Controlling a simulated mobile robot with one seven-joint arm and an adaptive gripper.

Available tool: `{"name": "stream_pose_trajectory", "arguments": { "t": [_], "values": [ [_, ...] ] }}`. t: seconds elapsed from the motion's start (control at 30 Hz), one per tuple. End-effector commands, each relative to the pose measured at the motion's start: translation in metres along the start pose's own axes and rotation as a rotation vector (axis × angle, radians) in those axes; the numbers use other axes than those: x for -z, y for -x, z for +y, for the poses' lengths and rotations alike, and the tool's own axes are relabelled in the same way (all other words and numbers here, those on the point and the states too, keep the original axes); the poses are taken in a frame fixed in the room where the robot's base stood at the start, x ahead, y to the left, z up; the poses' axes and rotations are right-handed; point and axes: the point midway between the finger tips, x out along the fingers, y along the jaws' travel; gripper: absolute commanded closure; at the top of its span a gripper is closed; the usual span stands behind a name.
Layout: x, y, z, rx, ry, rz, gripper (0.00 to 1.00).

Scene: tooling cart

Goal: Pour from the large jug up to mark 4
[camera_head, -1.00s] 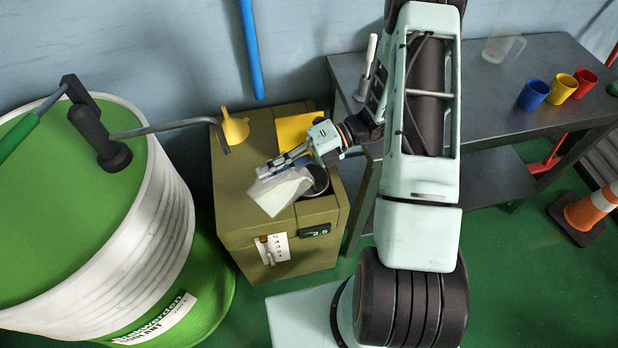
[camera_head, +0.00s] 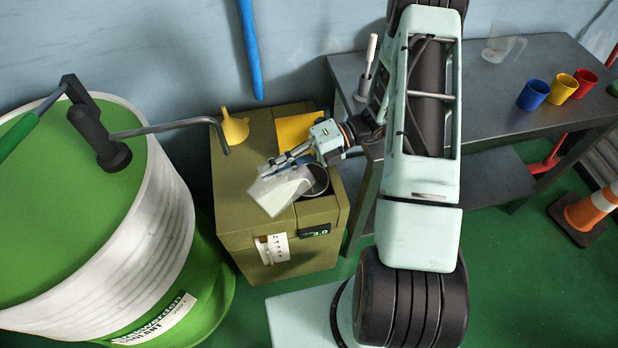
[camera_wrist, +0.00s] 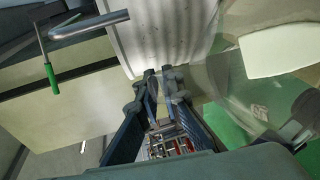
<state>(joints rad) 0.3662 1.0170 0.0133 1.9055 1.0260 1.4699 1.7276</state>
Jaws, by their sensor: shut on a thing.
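A translucent jug (camera_head: 280,190) with white liquid in it is tilted over a round metal vessel (camera_head: 322,180) set in the top of an olive cabinet (camera_head: 245,215). My gripper (camera_head: 285,163) is shut on the jug. The wrist view shows the jug (camera_wrist: 250,85) at the right with white liquid inside, beside my gripper's fingers (camera_wrist: 162,80). A small display (camera_head: 315,230) on the cabinet front appears to read 3.0. The jug covers part of the vessel, and the level inside cannot be seen.
A yellow funnel (camera_head: 235,128) is at the cabinet's back left. A green and white drum (camera_head: 165,235) with a bent pipe (camera_head: 170,128) stands left. On the bench (camera_head: 460,110) are another clear jug (camera_head: 503,48) and blue (camera_head: 533,95), yellow (camera_head: 563,88) and red (camera_head: 586,84) cups.

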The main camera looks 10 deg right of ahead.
Motion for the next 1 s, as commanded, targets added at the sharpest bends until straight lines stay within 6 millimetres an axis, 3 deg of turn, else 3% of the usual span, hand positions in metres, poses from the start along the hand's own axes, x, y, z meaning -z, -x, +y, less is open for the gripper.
{"name": "stream_pose_trajectory", "arguments": {
  "t": [1.0],
  "values": [
    [-0.0029,0.008,0.0075,-0.044,-0.017,0.002,1.0]
  ]
}}
